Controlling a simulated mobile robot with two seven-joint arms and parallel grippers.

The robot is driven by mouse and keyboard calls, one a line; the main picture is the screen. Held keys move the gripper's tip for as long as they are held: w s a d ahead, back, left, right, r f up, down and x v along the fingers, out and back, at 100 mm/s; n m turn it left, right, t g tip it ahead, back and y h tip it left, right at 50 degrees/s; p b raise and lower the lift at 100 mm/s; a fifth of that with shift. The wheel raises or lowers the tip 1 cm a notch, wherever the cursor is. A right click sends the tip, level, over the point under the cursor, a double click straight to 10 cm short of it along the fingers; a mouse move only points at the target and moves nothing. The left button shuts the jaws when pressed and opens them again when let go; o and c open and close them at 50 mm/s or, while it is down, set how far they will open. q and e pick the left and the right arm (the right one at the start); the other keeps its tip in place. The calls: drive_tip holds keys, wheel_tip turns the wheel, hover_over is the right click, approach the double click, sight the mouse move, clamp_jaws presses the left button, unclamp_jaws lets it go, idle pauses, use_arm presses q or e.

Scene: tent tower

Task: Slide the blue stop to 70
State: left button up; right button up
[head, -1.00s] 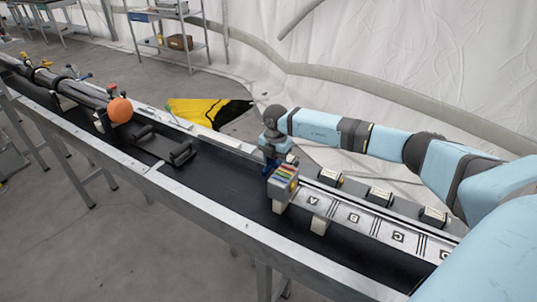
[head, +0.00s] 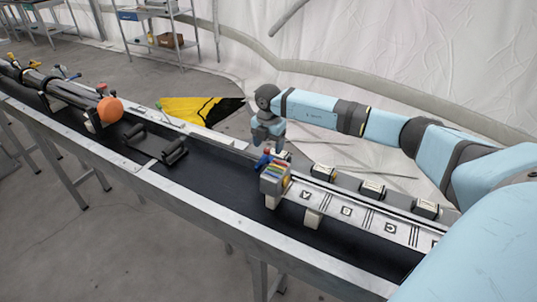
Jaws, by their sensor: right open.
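The small blue stop (head: 263,160) sits on the far rail of the bench, just behind the left end of the lettered white strip. My right gripper (head: 268,148) points down right above the stop, open, its fingertips close to the stop's top. I cannot tell whether they touch it. The scale marks and the number 70 are not legible in the head view. My left gripper is not in view.
A block with coloured stripes (head: 274,178) stands in front of the stop. The lettered strip (head: 345,212) runs right, with several dark blocks behind it. An orange ball (head: 109,110) ends a bundle of dark poles at left.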

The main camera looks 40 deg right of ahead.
wheel_tip(320, 180, up, 9)
drive_tip(key=shift+f, duration=0.1)
idle(0.6)
